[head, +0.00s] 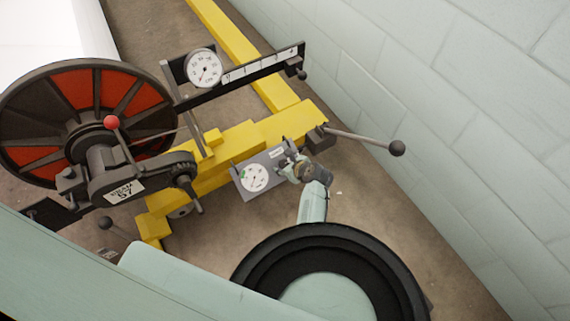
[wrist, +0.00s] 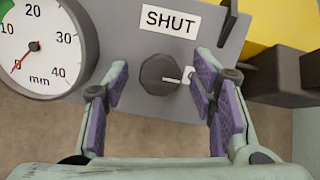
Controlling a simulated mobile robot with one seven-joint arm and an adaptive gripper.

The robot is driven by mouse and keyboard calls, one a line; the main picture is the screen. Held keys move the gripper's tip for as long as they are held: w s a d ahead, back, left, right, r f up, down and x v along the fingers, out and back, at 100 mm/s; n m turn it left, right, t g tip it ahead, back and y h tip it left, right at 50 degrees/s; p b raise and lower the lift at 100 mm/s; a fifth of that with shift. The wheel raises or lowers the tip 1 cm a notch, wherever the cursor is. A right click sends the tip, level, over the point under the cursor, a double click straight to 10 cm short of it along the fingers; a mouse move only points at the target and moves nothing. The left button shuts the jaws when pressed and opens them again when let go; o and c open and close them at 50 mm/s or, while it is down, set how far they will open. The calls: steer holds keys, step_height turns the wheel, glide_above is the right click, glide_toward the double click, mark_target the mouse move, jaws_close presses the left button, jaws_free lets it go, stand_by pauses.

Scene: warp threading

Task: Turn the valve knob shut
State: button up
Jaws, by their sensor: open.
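In the wrist view a round dark valve knob (wrist: 156,72) sits on a grey panel (wrist: 110,40). Its white pointer line points right, towards a small white mark (wrist: 187,75) beside the right finger. A white label reading SHUT (wrist: 170,20) is above the knob. My gripper (wrist: 162,64) is open, one finger on each side of the knob, with a visible gap on the left. Whether the right finger touches the knob I cannot tell. In the head view my gripper (head: 291,165) is at the panel's right part and hides the knob.
A dial gauge in mm (wrist: 42,48) is left of the knob, its red needle near 0. Yellow beams (head: 240,145), a black-and-red wheel (head: 85,115), a ball-ended lever (head: 365,140) and a second gauge (head: 203,68) stand around. A block wall (head: 430,90) is at right.

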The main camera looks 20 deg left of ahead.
steer(key=shift+c, duration=0.4)
steer(key=c, duration=1.1)
